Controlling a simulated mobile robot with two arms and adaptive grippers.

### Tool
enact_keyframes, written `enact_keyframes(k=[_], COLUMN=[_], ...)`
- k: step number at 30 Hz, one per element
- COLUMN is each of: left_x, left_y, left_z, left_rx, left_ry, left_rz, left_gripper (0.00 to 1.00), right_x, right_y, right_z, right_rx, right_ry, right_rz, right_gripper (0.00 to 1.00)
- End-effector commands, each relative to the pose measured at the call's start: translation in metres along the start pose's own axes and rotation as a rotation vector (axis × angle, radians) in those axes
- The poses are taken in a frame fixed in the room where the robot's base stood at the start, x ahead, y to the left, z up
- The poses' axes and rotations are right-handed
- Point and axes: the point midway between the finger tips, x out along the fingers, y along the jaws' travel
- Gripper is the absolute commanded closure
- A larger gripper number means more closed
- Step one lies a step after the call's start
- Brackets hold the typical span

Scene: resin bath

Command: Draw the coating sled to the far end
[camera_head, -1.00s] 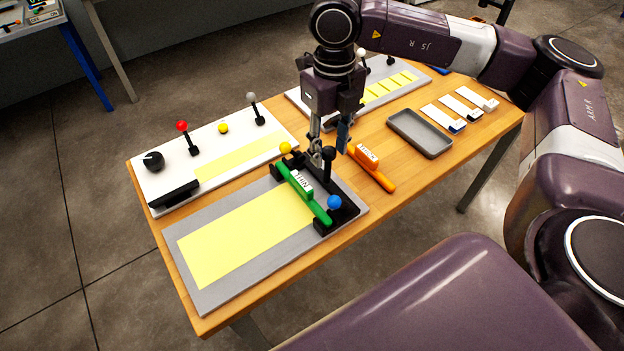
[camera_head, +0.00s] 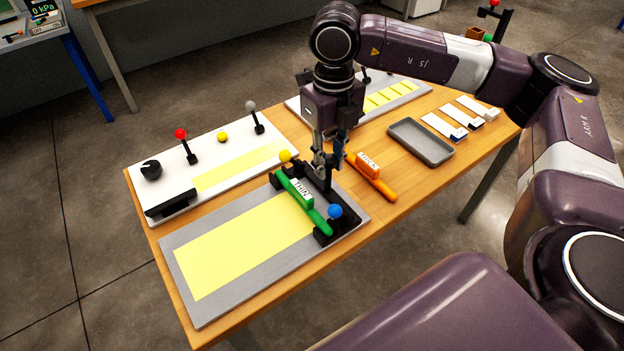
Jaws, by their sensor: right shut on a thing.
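The black coating sled (camera_head: 322,233) sits at the right end of the grey plate (camera_head: 215,305), across the end of a yellow strip (camera_head: 240,248). A green bar labelled THIN (camera_head: 303,200) lies in it, with a yellow ball (camera_head: 285,156) at its far end and a blue ball (camera_head: 335,211) at its near end. My right gripper (camera_head: 328,164) points down over the sled and is shut on its upright black handle; the fingers hide the handle's top. My left gripper is not in view.
An orange bar labelled THICK (camera_head: 372,180) lies on the wooden table just right of the sled. A white board (camera_head: 215,150) with red and grey levers stands behind the plate. A grey tray (camera_head: 420,142) is at the right. The yellow strip's surface is clear.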

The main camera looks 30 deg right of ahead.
Motion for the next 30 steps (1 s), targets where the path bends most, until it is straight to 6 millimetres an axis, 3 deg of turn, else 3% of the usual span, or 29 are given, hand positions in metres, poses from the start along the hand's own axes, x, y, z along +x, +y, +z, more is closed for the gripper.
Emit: enact_keyframes(k=[11,30], left_x=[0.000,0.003], left_y=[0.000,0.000], left_z=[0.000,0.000], left_rx=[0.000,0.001], left_ry=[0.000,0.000], left_rz=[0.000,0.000], left_gripper=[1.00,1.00], right_x=[0.000,0.000], right_y=[0.001,0.038], right_z=[0.000,0.000], right_rx=[0.000,-0.003], right_ry=[-0.001,0.000], right_rz=[0.000,0.001], right_gripper=[0.91,0.91])
